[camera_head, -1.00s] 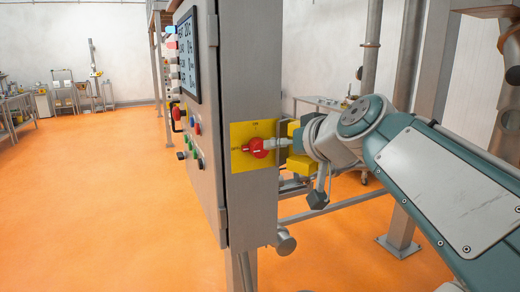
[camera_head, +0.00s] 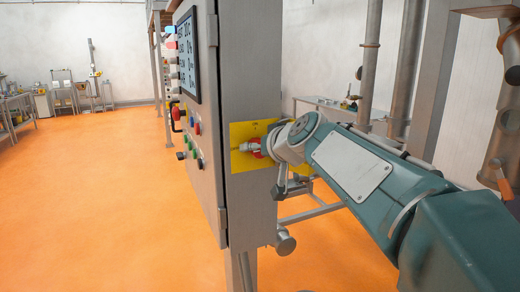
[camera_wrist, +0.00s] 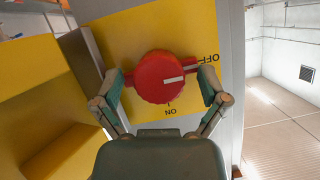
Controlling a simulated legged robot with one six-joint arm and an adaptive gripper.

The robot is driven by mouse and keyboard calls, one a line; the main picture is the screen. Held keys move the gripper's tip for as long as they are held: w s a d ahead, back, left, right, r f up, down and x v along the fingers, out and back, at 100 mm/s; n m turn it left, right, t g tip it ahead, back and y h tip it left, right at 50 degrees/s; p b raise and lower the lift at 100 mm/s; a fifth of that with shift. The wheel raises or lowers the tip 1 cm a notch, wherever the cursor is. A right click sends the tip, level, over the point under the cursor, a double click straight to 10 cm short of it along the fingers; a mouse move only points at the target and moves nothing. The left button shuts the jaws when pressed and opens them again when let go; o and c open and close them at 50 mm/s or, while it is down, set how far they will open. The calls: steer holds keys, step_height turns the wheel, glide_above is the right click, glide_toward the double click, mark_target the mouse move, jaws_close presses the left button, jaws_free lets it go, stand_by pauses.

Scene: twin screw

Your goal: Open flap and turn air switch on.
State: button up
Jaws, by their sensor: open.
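A red rotary knob (camera_wrist: 160,79) sits on a yellow plate (camera_wrist: 150,30) in the wrist view. Its white mark points right, towards the printed OFF; ON is printed below it in that picture. My gripper (camera_wrist: 161,85) is open, with one finger on each side of the knob; I cannot tell whether they touch it. In the head view, my gripper (camera_head: 256,147) is at the yellow plate (camera_head: 240,132) on the cabinet side and covers most of the knob. I cannot make out a separate flap.
A grey control cabinet (camera_head: 248,70) with a screen and coloured buttons stands left of my arm. A yellow block (camera_wrist: 30,100) is close at left in the wrist view. A pipe stub (camera_head: 285,243) juts out below. The orange floor at left is clear.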

steer(key=shift+s+d+r, duration=0.1)
steer(key=shift+s+d, duration=0.05)
steer(key=shift+d, duration=0.05)
steer(key=c, duration=1.1)
steer(key=shift+a, duration=0.1)
steer(key=shift+c, duration=0.2)
